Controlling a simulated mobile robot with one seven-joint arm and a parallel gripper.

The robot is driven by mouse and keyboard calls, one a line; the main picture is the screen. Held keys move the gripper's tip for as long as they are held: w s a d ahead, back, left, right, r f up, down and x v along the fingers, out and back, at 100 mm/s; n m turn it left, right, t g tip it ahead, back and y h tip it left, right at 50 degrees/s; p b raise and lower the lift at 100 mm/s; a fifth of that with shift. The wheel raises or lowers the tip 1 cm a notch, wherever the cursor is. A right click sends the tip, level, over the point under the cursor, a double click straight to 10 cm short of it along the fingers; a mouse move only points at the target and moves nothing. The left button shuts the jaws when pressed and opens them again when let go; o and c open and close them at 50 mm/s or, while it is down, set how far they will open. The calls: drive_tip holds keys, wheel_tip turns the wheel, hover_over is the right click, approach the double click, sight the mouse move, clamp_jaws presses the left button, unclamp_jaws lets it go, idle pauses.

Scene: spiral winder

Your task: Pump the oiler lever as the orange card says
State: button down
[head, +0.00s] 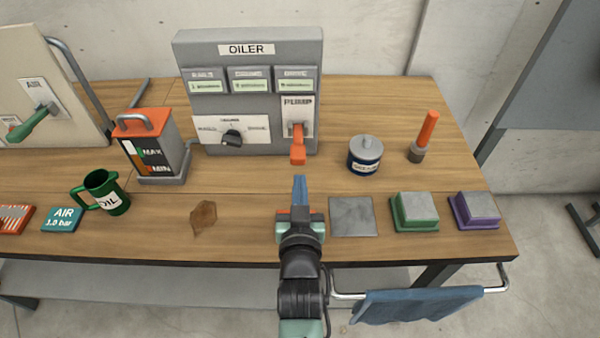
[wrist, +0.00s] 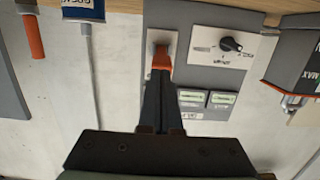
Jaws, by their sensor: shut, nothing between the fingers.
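The oiler (head: 196,52) is a grey box at the back of the bench, labelled OILER. Its orange pump lever (head: 298,146) hangs down and forward from a white PUMP plate at its right. The lever also shows at top centre in the wrist view (wrist: 161,56), in line with my fingers. My gripper (head: 299,182) is shut and empty, in front of and apparently just below the lever; I cannot tell whether they touch. The orange card (head: 14,217) lies at the far left, cut by the picture edge; its writing is unreadable.
A dial (head: 232,138) sits left of the lever. An oil can (head: 150,150) and green mug (head: 103,192) stand left. A blue tin (head: 365,156) and orange-handled tool (head: 425,135) stand right. A grey plate (head: 352,217) and green and purple-edged blocks lie along the front.

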drive_tip(key=shift+s+f+b, duration=0.15)
drive_tip(key=shift+s+f, duration=0.1)
drive_tip(key=shift+s, duration=1.2)
drive_tip(key=shift+s+f+b, duration=0.15)
drive_tip(key=shift+s+f, duration=0.05)
drive_tip(key=shift+s, duration=1.25)
drive_tip(key=shift+r, duration=0.1)
drive_tip(key=w+r+g+p, duration=0.2)
drive_tip(key=w+r+p, duration=0.1)
drive_tip(key=r+p, duration=0.7)
drive_tip(key=shift+w+a+r+g, duration=0.2)
drive_tip(key=shift+w+r+g, duration=0.2)
drive_tip(key=shift+r, duration=0.45)
drive_tip(key=p, duration=0.1)
hover_over(298, 157)
wheel_tip(298, 157, down, 3)
drive_tip(key=shift+f, duration=0.2)
wheel_tip(298, 157, down, 3)
drive_tip(key=shift+w+f+p, duration=0.1)
drive_tip(key=shift+p, duration=0.4)
drive_tip(key=shift+f, duration=0.6)
